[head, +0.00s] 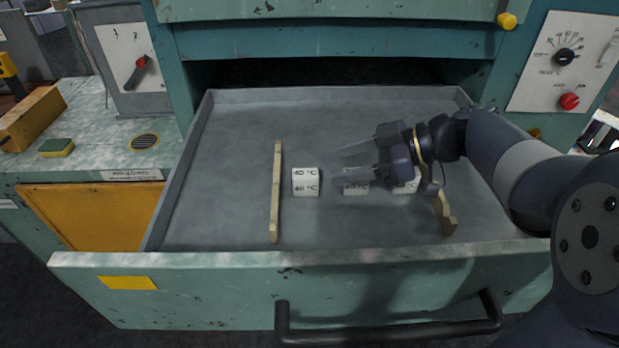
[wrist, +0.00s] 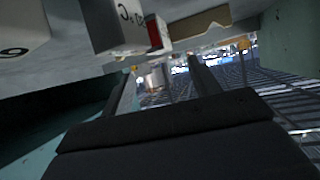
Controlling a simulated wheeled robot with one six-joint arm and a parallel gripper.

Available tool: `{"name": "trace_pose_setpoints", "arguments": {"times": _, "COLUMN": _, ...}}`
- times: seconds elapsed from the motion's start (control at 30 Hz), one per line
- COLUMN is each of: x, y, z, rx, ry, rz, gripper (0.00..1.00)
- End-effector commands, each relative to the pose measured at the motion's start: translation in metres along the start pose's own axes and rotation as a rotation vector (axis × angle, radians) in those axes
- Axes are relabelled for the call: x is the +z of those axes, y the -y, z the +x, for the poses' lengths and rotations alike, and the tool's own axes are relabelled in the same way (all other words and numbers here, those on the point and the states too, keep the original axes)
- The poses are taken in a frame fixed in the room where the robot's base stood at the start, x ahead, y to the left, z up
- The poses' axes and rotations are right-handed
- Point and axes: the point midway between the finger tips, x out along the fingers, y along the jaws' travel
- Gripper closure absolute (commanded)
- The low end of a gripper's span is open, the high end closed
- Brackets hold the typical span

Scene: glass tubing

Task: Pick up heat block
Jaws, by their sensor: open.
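Several white heat blocks sit in the open drawer. The left block (head: 305,182) reads 40 °C on its top and front faces. A middle block (head: 356,187) is partly covered by my gripper; its number is hard to read. A third block (head: 406,186) is mostly hidden behind my gripper. My gripper (head: 341,165) is open and empty, its fingers pointing left above the middle block, right of the 40 °C block. In the wrist view, a block with "°C" (wrist: 117,22) shows at the top, and another block (wrist: 20,28) at the upper left.
A wooden strip (head: 277,192) lies left of the blocks and another (head: 444,213) right of them. The drawer (head: 230,215) has low walls and a front with a black handle (head: 390,335). Its left floor is clear. The cabinet overhangs the drawer's back.

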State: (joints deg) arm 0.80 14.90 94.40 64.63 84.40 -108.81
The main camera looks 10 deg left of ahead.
Motion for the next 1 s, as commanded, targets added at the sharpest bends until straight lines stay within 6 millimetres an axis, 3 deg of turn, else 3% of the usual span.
{"name": "trace_pose_setpoints", "arguments": {"times": 0.6, "x": -0.001, "y": 0.002, "z": 0.069, "rx": -0.001, "ry": 0.0, "rz": 0.002, "gripper": 0.42}}
{"name": "trace_pose_setpoints", "arguments": {"times": 0.87, "x": 0.0, "y": 0.001, "z": 0.072, "rx": 0.001, "ry": 0.0, "rz": 0.001, "gripper": 0.42}}
{"name": "trace_pose_setpoints", "arguments": {"times": 1.0, "x": 0.0, "y": 0.001, "z": 0.072, "rx": 0.001, "ry": 0.0, "rz": 0.001, "gripper": 0.52}}
